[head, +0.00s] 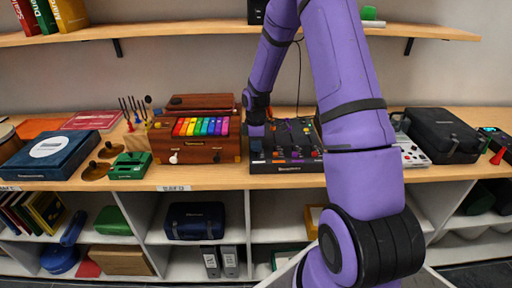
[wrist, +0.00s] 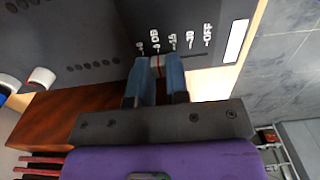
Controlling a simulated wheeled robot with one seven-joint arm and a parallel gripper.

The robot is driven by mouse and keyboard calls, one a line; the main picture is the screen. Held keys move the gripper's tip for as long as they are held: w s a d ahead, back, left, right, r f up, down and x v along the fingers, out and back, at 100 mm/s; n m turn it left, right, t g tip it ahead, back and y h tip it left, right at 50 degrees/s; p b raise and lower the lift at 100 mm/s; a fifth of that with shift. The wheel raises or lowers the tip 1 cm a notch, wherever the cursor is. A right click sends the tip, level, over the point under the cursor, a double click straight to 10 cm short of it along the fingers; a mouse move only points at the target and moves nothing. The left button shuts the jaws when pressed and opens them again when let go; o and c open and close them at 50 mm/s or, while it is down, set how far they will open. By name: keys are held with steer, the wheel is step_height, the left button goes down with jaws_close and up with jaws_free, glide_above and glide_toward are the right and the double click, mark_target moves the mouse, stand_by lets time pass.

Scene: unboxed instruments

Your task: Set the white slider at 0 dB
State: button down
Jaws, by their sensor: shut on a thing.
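The mixer (head: 286,167) is a dark box with several knobs and sliders on the wooden counter. Its slider scale in the wrist view (wrist: 190,25) reads 0 dB, -15, -30 and OFF from left to right. My gripper (wrist: 159,66) has blue fingertips shut on the white slider (wrist: 157,62), which has a red line on top. The red line is close to the 0 dB mark; exact alignment is hard to tell. In the head view my gripper is over the mixer's left side, and the slider cannot be made out there.
A wooden box with rainbow keys (head: 200,127) stands left of the mixer. A black case (head: 442,134) lies to the right. A shelf (head: 200,32) runs above the counter. The counter's front edge is close to the mixer.

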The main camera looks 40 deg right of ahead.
steer(key=c, duration=1.1)
jaws_free()
steer(key=shift+r, duration=0.15)
step_height(320, 180, up, 10)
steer(key=shift+r, duration=0.25)
